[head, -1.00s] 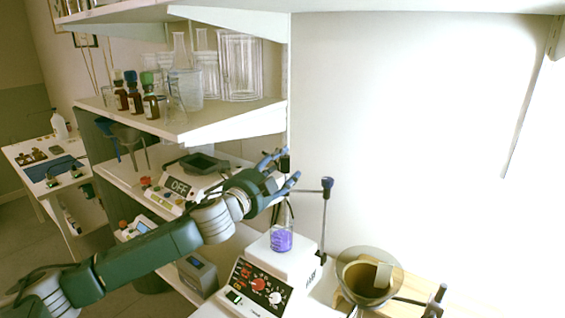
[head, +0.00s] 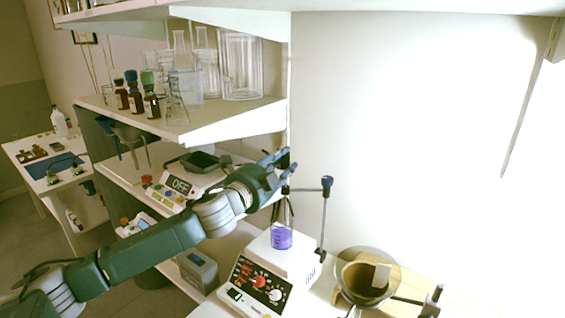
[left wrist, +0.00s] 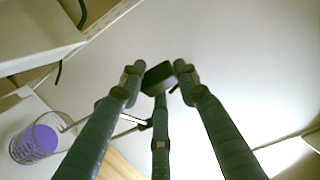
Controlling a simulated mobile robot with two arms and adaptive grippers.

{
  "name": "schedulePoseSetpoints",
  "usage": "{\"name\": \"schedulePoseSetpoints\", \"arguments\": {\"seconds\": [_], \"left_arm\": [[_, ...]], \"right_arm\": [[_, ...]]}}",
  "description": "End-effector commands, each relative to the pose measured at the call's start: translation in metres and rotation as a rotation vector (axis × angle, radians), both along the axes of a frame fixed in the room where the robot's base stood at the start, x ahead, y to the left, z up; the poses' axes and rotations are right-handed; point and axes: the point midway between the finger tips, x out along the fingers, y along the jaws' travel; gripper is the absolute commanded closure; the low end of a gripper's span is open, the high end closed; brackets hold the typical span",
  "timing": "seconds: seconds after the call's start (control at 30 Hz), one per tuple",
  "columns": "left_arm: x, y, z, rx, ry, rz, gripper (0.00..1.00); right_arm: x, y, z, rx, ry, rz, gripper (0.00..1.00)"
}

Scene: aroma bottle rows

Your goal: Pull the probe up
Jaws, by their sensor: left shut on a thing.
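My left gripper (head: 282,165) is shut on the probe's dark head (head: 285,155), above the hotplate stirrer (head: 262,272). In the left wrist view the fingers close around this black block (left wrist: 158,77). Below the gripper, a dark thin part runs down toward the glass beaker, which holds purple liquid (head: 281,238) and stands on the stirrer's white plate. The beaker's purple liquid also shows at the lower left of the left wrist view (left wrist: 34,144). I cannot tell whether the probe's tip is in the liquid. My right gripper is not in view.
A support rod with a dark knob (head: 327,182) stands just right of the probe. A balance (head: 180,187) sits on the shelf behind my arm. Glassware and brown bottles (head: 152,105) fill the shelf above.

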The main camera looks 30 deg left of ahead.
Motion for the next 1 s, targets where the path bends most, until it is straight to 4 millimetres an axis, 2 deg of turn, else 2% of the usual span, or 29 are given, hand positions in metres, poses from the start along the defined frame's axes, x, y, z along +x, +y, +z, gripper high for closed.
{"name": "schedulePoseSetpoints", "arguments": {"seconds": [0.03,0.2,0.57,0.6,0.7,1.0], "left_arm": [[0.000,0.001,0.016,-0.001,-0.003,0.001,1.00],[0.000,0.000,0.039,-0.001,-0.004,0.001,1.00],[0.000,0.000,0.041,0.000,-0.007,0.000,1.00],[0.000,0.000,0.041,0.000,-0.007,0.000,0.66],[0.000,0.000,0.041,0.000,-0.007,0.000,0.46],[0.000,0.000,0.040,0.000,-0.003,0.000,0.45]], "right_arm": [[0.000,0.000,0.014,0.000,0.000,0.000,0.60],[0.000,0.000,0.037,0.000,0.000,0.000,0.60],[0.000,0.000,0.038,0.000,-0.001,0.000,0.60],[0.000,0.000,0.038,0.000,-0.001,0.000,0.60],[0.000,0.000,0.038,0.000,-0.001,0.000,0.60],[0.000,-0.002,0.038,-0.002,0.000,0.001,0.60]]}}
